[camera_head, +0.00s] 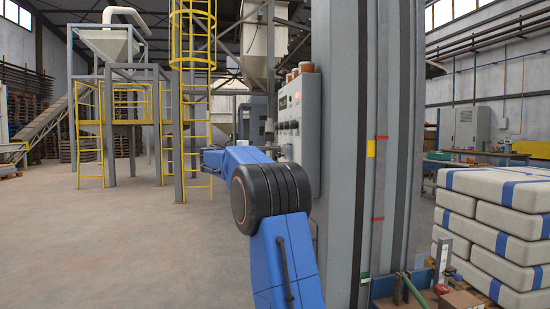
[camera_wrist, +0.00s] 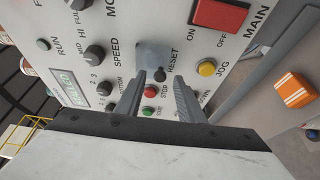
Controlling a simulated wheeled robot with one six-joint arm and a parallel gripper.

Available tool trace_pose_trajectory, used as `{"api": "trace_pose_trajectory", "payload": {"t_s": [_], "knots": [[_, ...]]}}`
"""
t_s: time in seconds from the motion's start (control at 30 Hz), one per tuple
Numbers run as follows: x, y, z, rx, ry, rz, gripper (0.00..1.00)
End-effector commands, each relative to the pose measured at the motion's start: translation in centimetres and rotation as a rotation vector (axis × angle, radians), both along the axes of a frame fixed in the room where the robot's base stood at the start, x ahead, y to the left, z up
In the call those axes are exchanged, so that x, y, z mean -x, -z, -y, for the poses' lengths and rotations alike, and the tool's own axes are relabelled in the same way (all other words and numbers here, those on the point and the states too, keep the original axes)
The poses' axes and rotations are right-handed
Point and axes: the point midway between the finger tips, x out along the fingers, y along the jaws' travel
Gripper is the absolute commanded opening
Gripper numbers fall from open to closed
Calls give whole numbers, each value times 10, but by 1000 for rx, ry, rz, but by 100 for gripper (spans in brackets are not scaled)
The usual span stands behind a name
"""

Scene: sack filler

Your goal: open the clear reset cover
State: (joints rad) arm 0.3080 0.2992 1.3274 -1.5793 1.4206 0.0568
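The clear reset cover (camera_wrist: 152,54) shows in the wrist view as a small grey-blue, see-through square beside the RESET label on the grey control panel (camera_wrist: 122,52). It seems to lie flat against the panel; what is under it is not clear. My gripper (camera_wrist: 161,80) is open, with its two fingers apart and pointing at the panel just below the cover. A small dark round knob (camera_wrist: 160,74) shows between the fingertips. I cannot tell whether a finger touches the cover. In the head view the panel (camera_head: 301,107) is seen edge-on and the cover cannot be made out.
Near the gripper are a red main switch (camera_wrist: 221,14), a yellow JOG button (camera_wrist: 206,68), a red STOP button (camera_wrist: 150,92), a green button (camera_wrist: 147,111) and the black SPEED knob (camera_wrist: 95,54). A grey column (camera_head: 345,150) stands right of the panel. Floor at left is clear.

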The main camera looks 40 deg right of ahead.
Motion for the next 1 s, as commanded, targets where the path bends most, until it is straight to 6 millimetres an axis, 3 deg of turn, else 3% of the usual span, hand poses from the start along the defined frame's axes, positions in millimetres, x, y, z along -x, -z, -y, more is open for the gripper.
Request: {"api": "trace_pose_trajectory", "payload": {"t_s": [0.2,0.5,0.53,0.67,1.0], "knots": [[2,0,16,0,0,-1,35],[3,0,18,0,0,-1,35],[3,1,18,0,0,-1,33],[3,1,18,0,0,-1,2],[7,-1,17,-17,0,11,0]]}}
